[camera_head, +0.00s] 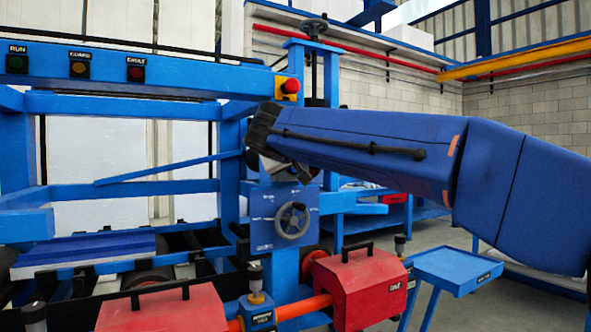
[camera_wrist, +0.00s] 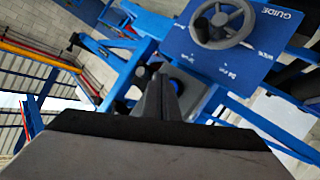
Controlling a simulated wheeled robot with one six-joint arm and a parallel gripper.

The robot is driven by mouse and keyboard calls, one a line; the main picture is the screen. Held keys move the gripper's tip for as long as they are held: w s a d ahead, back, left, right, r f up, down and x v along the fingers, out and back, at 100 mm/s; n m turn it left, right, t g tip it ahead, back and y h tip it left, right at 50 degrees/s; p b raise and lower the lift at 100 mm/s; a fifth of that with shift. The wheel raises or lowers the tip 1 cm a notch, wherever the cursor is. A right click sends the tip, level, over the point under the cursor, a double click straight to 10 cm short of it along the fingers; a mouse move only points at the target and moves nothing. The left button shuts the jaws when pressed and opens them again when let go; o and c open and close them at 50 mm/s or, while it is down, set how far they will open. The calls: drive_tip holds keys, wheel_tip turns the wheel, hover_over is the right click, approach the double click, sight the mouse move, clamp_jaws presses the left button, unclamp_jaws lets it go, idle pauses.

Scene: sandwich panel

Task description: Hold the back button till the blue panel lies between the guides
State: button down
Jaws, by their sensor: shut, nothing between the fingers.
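The blue panel (camera_head: 85,247) lies flat at the lower left of the head view, on the machine's bed. The guides beside it cannot be clearly made out. My gripper shows in the wrist view (camera_wrist: 158,72), with its dark fingers together and nothing between them. In the head view its fingers are mostly hidden at the end of my arm, above the handwheel plate. A dark round part with a blue centre (camera_wrist: 176,86) shows just right of the fingertips in the wrist view. I cannot tell whether it is the back button or whether the fingers touch it.
A blue plate marked GUIDE with a grey handwheel (camera_head: 293,220) is below my gripper; the handwheel also shows in the wrist view (camera_wrist: 220,24). A red stop button (camera_head: 290,86) is above. Red covers (camera_head: 360,288) and a small blue stand (camera_head: 458,268) stand in front.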

drive_tip(key=shift+s+d, duration=0.55)
drive_tip(key=shift+s, duration=0.3)
drive_tip(key=shift+s+d, duration=0.55)
drive_tip(key=shift+s, duration=0.3)
